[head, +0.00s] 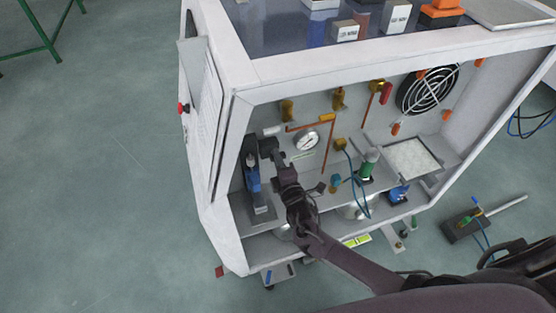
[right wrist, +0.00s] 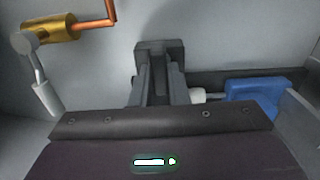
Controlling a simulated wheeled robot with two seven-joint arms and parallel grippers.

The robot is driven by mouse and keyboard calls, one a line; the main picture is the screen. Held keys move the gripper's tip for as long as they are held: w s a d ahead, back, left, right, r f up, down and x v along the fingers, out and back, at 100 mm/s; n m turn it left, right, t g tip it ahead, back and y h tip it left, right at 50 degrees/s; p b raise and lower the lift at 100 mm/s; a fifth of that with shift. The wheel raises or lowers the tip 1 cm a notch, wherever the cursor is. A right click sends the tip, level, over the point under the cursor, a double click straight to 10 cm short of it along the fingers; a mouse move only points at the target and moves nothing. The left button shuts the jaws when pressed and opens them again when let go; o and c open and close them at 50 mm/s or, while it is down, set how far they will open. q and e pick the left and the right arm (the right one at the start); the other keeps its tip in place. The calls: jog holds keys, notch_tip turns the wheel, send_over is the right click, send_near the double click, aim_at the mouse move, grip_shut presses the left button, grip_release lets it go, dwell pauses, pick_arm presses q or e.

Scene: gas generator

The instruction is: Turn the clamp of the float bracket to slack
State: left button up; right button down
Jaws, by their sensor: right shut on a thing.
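The float bracket (head: 252,178) appears to be the upright blue and black fixture inside the left end of the white cabinet. A blue block that seems to be part of it (right wrist: 258,92) shows at the right in the right wrist view. My right gripper (head: 268,148) reaches in beside the fixture's upper part. In the right wrist view its fingers (right wrist: 158,85) are close together, shut on the clamp, which they mostly hide. A short pale stub (right wrist: 205,95) runs from the fingers toward the blue block. How far the clamp is turned cannot be told. My left gripper is not in view.
A pressure gauge (head: 307,141) and copper pipes are on the back panel, right of my gripper. A brass valve with a grey lever (right wrist: 48,30) is at the left in the wrist view. A green-topped fitting (head: 369,163) and a fan (head: 430,88) stand further right.

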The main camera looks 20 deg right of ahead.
jog(key=shift+f, duration=0.1)
jog(key=c, duration=1.4)
grip_release()
jog(key=s, duration=0.8)
jog(key=shift+d, duration=0.15)
jog(key=s+d+f+m+g, duration=0.2)
jog(key=s+f+m+g, duration=0.15)
jog(key=f, duration=0.45)
jog(key=s+d+f+m+g+h, duration=0.1)
jog(key=s+d+f+m+g, duration=0.1)
jog(key=s+f, duration=0.45)
jog(key=s+d+f+m+g, duration=0.2)
jog(key=s+f+g, duration=0.1)
jog(key=f, duration=0.6)
jog(key=s+f+m+g, duration=0.2)
jog(key=s+f+m, duration=0.1)
jog(key=s, duration=0.6)
jog(key=s+f+m+g, duration=0.2)
jog(key=s+f, duration=0.4)
jog(key=s, duration=0.4)
jog(key=s+f+m+g, duration=0.3)
jog(key=s+f+g, duration=0.1)
jog(key=s, duration=0.5)
jog(key=shift+s+a+f+m, duration=0.15)
jog(key=shift+f+m, duration=0.2)
jog(key=shift+f, duration=0.3)
